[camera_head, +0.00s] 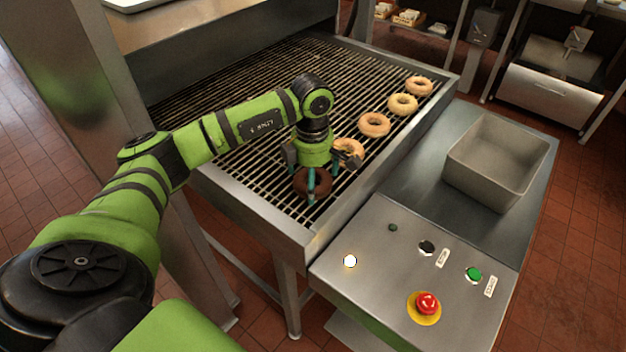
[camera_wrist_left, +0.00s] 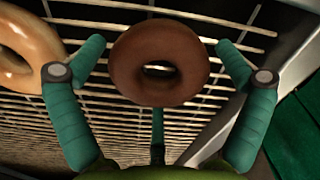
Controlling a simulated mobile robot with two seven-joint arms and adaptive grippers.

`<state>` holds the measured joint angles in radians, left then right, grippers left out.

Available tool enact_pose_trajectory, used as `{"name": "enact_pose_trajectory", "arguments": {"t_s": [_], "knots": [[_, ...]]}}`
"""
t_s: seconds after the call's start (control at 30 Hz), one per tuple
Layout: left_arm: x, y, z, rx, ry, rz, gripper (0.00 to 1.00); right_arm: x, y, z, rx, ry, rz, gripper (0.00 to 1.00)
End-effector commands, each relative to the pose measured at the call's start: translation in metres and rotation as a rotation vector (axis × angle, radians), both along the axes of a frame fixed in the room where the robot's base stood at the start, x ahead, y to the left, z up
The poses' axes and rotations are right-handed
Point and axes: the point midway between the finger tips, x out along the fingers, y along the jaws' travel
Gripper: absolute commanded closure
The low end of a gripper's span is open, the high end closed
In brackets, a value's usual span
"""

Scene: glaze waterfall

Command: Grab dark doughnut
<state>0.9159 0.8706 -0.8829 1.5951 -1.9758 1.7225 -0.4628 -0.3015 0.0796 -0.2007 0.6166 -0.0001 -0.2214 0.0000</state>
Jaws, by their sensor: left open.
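The dark doughnut (camera_head: 318,184) lies on the wire rack at the near end, under my left gripper (camera_head: 313,178). In the left wrist view the dark doughnut (camera_wrist_left: 159,62) sits between the spread green fingers of my left gripper (camera_wrist_left: 158,85). A finger stands on each side of it, and a third shows below it. The fingers look open, and I cannot tell whether any finger touches the doughnut. My right gripper is in no view.
A light glazed doughnut (camera_head: 349,150) lies close behind the dark one, and further light doughnuts (camera_head: 374,125) line the right side of the rack (camera_head: 237,160). A metal bin (camera_head: 480,185) and a button panel (camera_head: 390,290) stand to the right.

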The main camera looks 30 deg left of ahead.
Motion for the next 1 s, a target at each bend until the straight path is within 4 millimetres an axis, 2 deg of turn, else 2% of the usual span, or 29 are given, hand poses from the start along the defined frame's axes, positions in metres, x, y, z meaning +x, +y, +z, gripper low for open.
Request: {"name": "enact_pose_trajectory", "arguments": {"t_s": [0.1,0.13,0.23,0.73,0.87,1.0], "knots": [[0.0,0.0,0.0,0.0,0.0,0.0,0.0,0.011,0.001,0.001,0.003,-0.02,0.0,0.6],[0.0,0.0,0.0,0.0,0.0,0.0,0.04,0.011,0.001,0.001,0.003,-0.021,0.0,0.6],[0.0,0.0,0.0,0.0,0.0,0.0,0.44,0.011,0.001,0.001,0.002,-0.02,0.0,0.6],[0.0,0.0,0.004,0.0,0.001,0.0,0.44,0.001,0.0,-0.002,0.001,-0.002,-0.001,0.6],[0.001,0.001,0.016,0.0,-0.002,0.0,0.44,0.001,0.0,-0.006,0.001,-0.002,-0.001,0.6],[0.001,0.001,0.038,0.001,-0.004,-0.001,0.44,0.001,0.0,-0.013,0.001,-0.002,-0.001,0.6]]}}
